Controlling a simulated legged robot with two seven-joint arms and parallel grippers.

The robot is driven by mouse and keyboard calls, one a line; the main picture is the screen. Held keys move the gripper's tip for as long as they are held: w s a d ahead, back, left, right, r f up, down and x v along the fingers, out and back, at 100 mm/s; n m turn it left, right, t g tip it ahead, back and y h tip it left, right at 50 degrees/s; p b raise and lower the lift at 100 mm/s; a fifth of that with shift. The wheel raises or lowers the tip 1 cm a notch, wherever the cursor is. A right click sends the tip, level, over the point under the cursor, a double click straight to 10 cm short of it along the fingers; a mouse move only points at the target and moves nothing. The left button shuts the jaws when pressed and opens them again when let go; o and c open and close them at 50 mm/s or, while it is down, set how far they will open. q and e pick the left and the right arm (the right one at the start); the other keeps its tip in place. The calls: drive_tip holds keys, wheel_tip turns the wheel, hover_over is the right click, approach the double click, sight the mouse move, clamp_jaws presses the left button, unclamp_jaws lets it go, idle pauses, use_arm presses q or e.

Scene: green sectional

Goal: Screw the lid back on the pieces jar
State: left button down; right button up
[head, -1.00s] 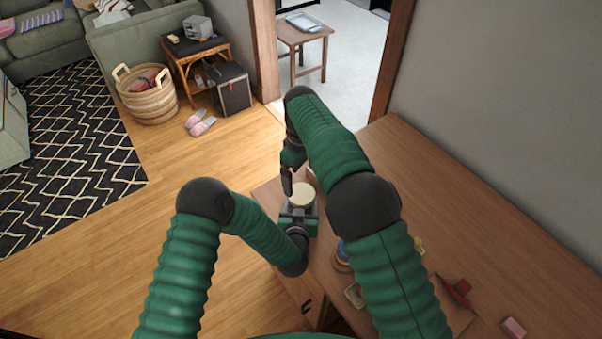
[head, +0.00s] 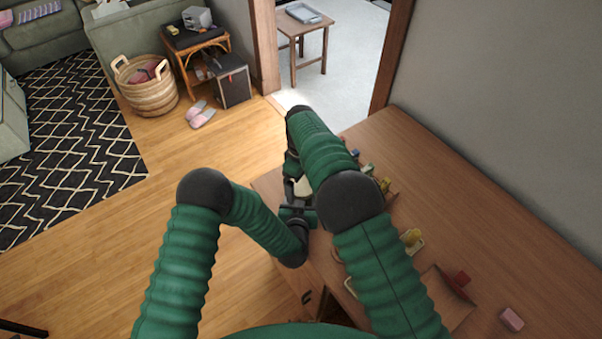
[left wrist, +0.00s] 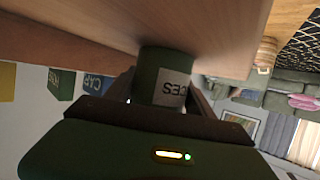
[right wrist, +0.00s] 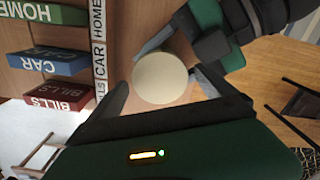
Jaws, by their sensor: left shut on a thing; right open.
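The pieces jar (left wrist: 160,68) is a green cylinder with a white label, seen upside down in the left wrist view. My left gripper (left wrist: 165,98) is shut on its sides. The round cream lid (right wrist: 160,78) sits at the jar's top, partly hidden in the head view (head: 303,188) by my right arm. I cannot tell how tightly it is seated. My right gripper (right wrist: 165,88) is open above the jar, its fingers on either side of the lid. My left gripper (head: 298,212) is at the desk's near-left edge in the head view.
Boxes labelled HOME (right wrist: 45,13), CAR (right wrist: 48,62) and BILLS (right wrist: 48,95) are near. A wall stands on the right.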

drive_tip(key=shift+f, duration=0.25)
drive_tip(key=shift+c, duration=0.3)
drive_tip(key=c, duration=1.4)
drive_tip(key=m, duration=0.5)
drive_tip(key=shift+m, duration=0.3)
drive_tip(key=m, duration=0.9)
drive_tip(key=o, duration=1.5)
